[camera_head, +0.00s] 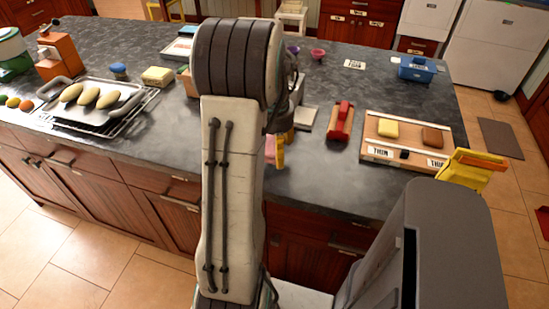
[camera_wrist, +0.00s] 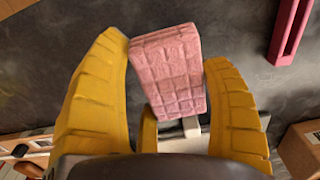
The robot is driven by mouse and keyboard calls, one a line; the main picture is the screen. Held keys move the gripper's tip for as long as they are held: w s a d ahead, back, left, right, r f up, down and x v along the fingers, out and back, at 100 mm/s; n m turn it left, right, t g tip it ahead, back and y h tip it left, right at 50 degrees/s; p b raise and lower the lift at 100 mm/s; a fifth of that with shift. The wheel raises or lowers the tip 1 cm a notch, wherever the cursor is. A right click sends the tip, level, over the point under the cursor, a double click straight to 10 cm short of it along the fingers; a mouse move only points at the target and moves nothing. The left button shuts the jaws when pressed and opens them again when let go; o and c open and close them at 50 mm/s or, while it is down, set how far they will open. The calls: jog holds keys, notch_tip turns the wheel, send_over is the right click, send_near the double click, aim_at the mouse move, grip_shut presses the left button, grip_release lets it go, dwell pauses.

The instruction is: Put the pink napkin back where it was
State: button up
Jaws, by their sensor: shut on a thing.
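The pink napkin (camera_wrist: 166,70) is a thick, quilted block between the two yellow fingers of my gripper (camera_wrist: 167,62) in the wrist view. My gripper is shut on it, and it sits slightly tilted over the dark countertop. In the head view, a small part of the pink napkin (camera_head: 270,150) shows beside a yellow finger of my gripper (camera_head: 279,151), near the counter's front edge. My arm hides much of that area. Whether the napkin touches the counter cannot be told.
A red holder (camera_head: 341,121) lies right of my gripper. Further right is a wooden tray (camera_head: 403,160) with yellow and brown blocks. A blue basket (camera_head: 417,70) stands behind it. A baking tray rack (camera_head: 140,108) is at left. Bare counter (camera_head: 335,178) lies along the front right.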

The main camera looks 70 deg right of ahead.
jog(key=shift+f, duration=2.05)
jog(key=o, duration=1.2)
